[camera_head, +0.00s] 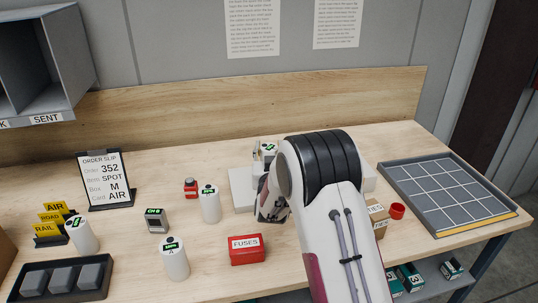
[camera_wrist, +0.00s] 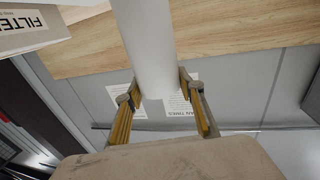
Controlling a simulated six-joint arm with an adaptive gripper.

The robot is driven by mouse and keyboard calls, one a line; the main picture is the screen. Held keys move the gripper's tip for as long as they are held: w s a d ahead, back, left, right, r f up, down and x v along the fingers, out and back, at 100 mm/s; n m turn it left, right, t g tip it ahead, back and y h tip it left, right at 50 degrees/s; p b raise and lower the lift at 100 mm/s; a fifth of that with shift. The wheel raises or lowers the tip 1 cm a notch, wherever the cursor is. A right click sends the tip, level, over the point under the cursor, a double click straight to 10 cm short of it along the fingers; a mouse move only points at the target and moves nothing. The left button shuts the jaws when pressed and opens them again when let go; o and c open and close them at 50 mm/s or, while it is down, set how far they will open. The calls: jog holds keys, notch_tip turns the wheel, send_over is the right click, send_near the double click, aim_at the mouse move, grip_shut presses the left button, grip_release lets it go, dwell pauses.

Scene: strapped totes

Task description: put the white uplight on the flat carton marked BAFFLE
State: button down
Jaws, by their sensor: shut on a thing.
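My gripper (camera_wrist: 157,88) is shut on a smooth white cylinder (camera_wrist: 147,40), which fits the white uplight. A fingertip presses on each side of it in the wrist view, and its far end runs out of the top of the picture. In the head view my gripper (camera_head: 270,203) is over the middle of the bench, partly hidden by my arm. A low pale carton (camera_head: 241,190) lies behind it. No BAFFLE marking is readable, so I cannot tell if this is that carton. A small grey item with a green label (camera_head: 267,149) shows just above my gripper.
White cylinders with green-marked tops stand at the left (camera_head: 209,206) and front (camera_head: 174,260). A red FUSES box (camera_head: 247,250) is left of my arm. A gridded tray (camera_head: 400,187) is at the right. A carton marked FILTER (camera_wrist: 30,28) shows in the wrist view.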

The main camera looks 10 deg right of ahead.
jog(key=shift+f, duration=1.05)
jog(key=shift+f, duration=0.15)
jog(key=c, duration=1.3)
grip_release()
jog(key=shift+f, duration=0.1)
jog(key=s+a, duration=0.1)
jog(key=s, duration=0.6)
jog(key=shift+s+a, duration=0.2)
jog(key=shift+a, duration=0.05)
jog(key=shift+r, duration=0.3)
